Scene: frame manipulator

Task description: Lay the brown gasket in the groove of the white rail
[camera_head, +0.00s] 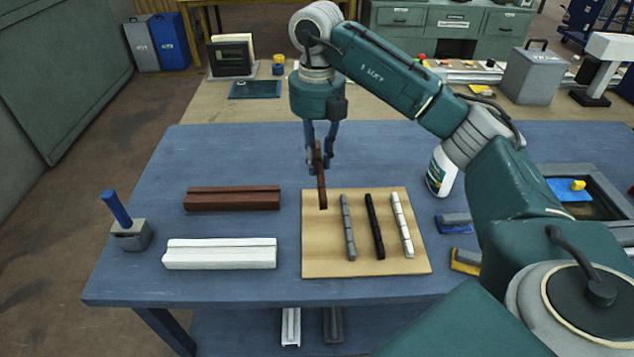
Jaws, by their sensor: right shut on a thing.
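The white rail (220,255) lies on the blue table at the front left, with its groove running along its length. The brown gasket (321,188) is a thin dark brown strip at the left of the wooden board (318,262). My right gripper (319,165) points down from above and is shut on the gasket near its far end. I cannot tell whether the gasket's near end touches the board. My left gripper is not in view.
On the board are a grey strip (348,228), a black strip (375,227) and a white strip (402,225). A brown rail (232,199) lies behind the white rail. A blue-handled tool (127,224) stands left; a bottle (440,172) stands right. Table space between rails and board is clear.

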